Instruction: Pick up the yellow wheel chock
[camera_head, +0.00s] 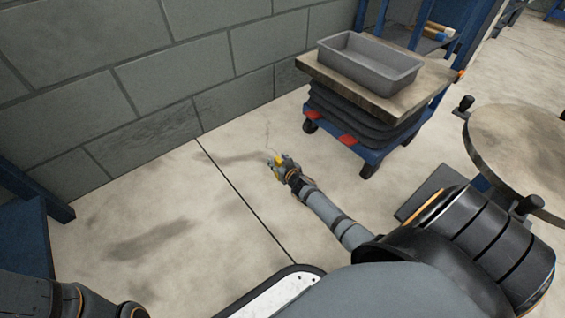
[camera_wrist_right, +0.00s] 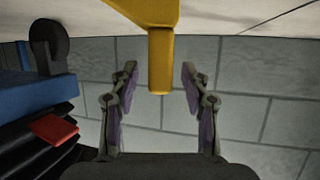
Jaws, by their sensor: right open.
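The yellow wheel chock (camera_head: 277,161) is low by the floor near the grey block wall, at the end of my right arm. My right gripper (camera_head: 284,167) is at the chock and partly hides it. In the right wrist view the chock (camera_wrist_right: 147,12) comes in from the top. Its narrow yellow part (camera_wrist_right: 160,62) lies between the two spread fingers of the right gripper (camera_wrist_right: 159,72), with a visible gap on each side. The gripper is open. Only part of my left arm shows at the bottom left of the head view, and its gripper is out of view.
A blue lift cart (camera_head: 372,155) with black bellows stands right of the chock, carrying a grey tray (camera_head: 334,59). A round-topped stand (camera_head: 520,150) is further right. The block wall (camera_head: 120,70) rises behind. The concrete floor (camera_head: 150,215) to the left is clear.

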